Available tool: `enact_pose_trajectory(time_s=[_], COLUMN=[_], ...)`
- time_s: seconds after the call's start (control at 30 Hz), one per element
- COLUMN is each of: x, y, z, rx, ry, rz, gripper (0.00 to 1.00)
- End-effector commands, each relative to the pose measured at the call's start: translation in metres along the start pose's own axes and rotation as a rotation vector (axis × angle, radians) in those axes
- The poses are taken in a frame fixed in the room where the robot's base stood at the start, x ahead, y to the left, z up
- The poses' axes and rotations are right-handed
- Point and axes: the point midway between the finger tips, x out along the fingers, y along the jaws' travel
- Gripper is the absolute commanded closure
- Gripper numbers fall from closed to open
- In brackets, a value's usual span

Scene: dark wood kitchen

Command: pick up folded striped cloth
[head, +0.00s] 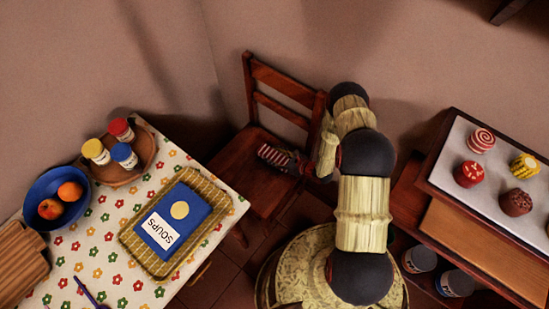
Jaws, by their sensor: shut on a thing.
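The folded striped cloth (271,154), dark red with pale stripes, shows as a small bundle over the seat of the wooden chair (238,165). My gripper (292,162) is at the right end of the cloth, shut on it. The fingers are small and dark here, so their exact grip on the cloth is hard to make out. I cannot tell from this view whether the cloth touches the seat or hangs just above it.
The chair back (285,85) rises close behind my gripper. A flowered table (95,265) at left bears a blue book (190,212), a fruit bowl (42,190) and jars on a round tray (142,157). A shelf unit (475,235) with cans stands at right.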

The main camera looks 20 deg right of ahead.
Motion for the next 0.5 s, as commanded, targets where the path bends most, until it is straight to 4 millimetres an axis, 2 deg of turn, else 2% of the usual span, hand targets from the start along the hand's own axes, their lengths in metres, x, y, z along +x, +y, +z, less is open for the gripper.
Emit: enact_pose_trajectory(time_s=[0.2,0.5], x=[0.0001,-0.0014], y=[-0.0001,-0.0001], z=[0.0,0.0031], rx=[0.0,0.0], ry=[0.0,0.0], rz=[0.0,0.0], gripper=[0.8,0.8])
